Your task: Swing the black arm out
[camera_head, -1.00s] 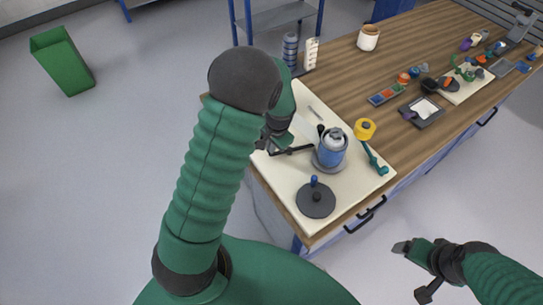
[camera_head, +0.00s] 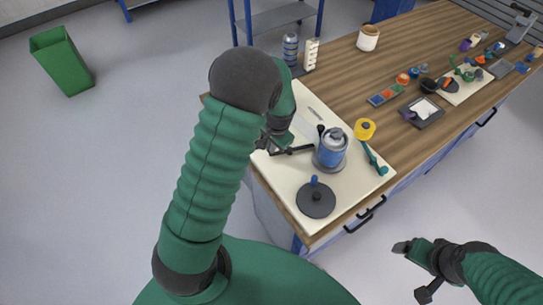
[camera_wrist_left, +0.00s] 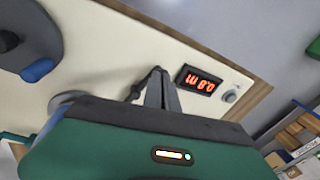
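A thin black arm (camera_head: 292,150) shows in the head view, running between my left gripper and the base of a blue canister with a grey top (camera_head: 331,148). My left gripper (camera_head: 272,147) is at the arm's outer left end, largely hidden behind my own forearm. In the left wrist view, a dark knobbed piece (camera_wrist_left: 143,84) and a grey wedge rise behind my green gripper housing; I cannot tell whether the fingers touch the black arm or how far apart they are. My right gripper (camera_head: 415,271) hangs open and empty off the table, at lower right.
A red-digit display (camera_wrist_left: 198,80) shows in the wrist view. Trays and small tools fill the bench's far right. A green bin (camera_head: 62,61) stands far left.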

